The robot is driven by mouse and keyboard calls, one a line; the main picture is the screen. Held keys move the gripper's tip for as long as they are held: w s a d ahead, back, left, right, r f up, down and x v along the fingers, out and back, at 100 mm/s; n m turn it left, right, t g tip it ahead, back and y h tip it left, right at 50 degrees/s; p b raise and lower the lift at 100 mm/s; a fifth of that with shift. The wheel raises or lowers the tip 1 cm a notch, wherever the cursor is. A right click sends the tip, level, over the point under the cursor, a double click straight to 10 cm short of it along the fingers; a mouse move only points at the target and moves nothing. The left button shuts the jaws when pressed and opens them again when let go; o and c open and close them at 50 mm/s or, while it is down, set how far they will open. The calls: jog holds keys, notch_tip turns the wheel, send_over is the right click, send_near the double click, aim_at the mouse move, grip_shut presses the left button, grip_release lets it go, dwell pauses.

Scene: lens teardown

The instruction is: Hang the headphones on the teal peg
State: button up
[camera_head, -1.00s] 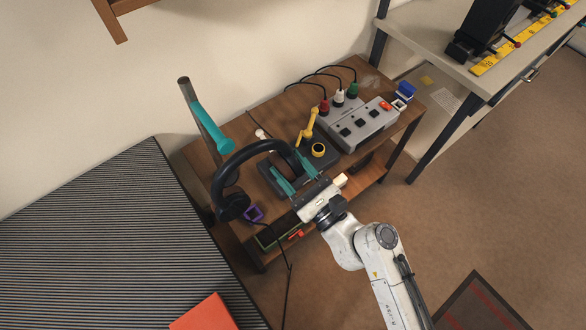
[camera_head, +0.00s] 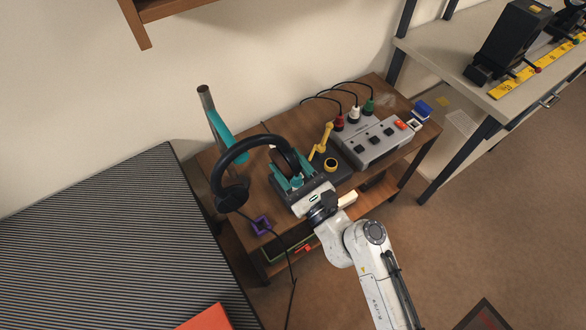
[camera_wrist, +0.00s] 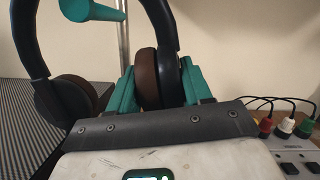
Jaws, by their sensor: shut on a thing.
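The black headphones (camera_head: 236,145) are held up over the small wooden table, with their band arching up and to the left. My gripper (camera_head: 290,172) is shut on one ear cup, whose brown pad (camera_wrist: 147,78) shows between the teal fingers in the wrist view. The other ear cup (camera_head: 232,197) hangs free at the left. The teal peg (camera_head: 222,130) sticks out from a grey metal post (camera_head: 204,97) behind the headphones. In the wrist view the peg (camera_wrist: 92,9) lies within the band's opening, beyond it; I cannot tell whether they touch.
A grey box with switches (camera_head: 372,143) and coloured plugs stands on the table's right. A striped surface (camera_head: 100,240) lies left. The headphone cable hangs down in front.

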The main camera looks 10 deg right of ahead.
jog(key=shift+w+a+f+b, duration=0.1)
jog(key=shift+w+a, duration=0.2)
jog(key=shift+w, duration=0.35)
jog(key=shift+w+a+r+b, duration=0.1)
jog(key=shift+w+a, duration=0.15)
jog(key=shift+w, duration=0.35)
jog(key=shift+w+a+f+b, duration=0.1)
jog(key=shift+w+a, duration=0.2)
jog(key=shift+w, duration=0.35)
jog(key=shift+w+a+f+b, duration=0.2)
jog(key=shift+w+f+b, duration=0.35)
jog(key=shift+f+b, duration=0.35)
jog(key=shift+r, duration=0.1)
jog(key=o, duration=1.3)
